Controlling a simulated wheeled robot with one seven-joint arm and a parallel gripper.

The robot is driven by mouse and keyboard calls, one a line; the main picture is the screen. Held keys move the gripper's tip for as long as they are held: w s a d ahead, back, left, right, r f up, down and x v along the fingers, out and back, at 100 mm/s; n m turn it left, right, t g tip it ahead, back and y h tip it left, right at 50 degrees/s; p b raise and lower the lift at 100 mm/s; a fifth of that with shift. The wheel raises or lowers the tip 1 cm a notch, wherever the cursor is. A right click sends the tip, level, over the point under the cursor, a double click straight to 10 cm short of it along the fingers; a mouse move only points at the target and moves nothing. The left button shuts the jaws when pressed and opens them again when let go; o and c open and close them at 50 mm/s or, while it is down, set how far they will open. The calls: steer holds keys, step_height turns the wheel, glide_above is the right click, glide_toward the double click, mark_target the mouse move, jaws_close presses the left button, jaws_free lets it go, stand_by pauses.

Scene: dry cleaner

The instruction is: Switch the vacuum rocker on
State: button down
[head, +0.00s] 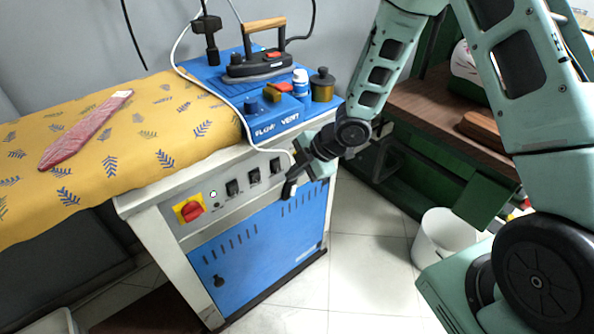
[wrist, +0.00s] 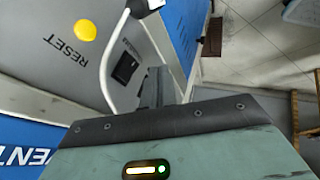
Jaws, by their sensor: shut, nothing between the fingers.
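The ironing table's front panel (head: 215,182) carries a row of black rocker switches. The left rocker (head: 232,188), the middle rocker (head: 254,177) and the right rocker (head: 275,166) show in the head view; their labels are too small to read, so I cannot tell which is vacuum. My gripper (head: 291,186) is shut and empty, at the panel's right end, just right of the right rocker. In the wrist view a black rocker (wrist: 125,68) lies just left of my fingers (wrist: 156,88). I cannot tell whether they touch it or which way it is tipped.
A red rotary knob (head: 191,211) sits on a yellow plate at the panel's left. A white hose (head: 243,122) hangs over the panel near my gripper. A yellow RESET button (wrist: 85,30) shows in the wrist view. A white bin (head: 443,238) stands right.

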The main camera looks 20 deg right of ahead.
steer(key=s+p+v, duration=0.1)
steer(key=p+v, duration=0.1)
steer(key=v, duration=0.7)
steer(key=shift+d+p, duration=0.3)
steer(key=shift+d, duration=0.1)
steer(key=shift+s, duration=0.2)
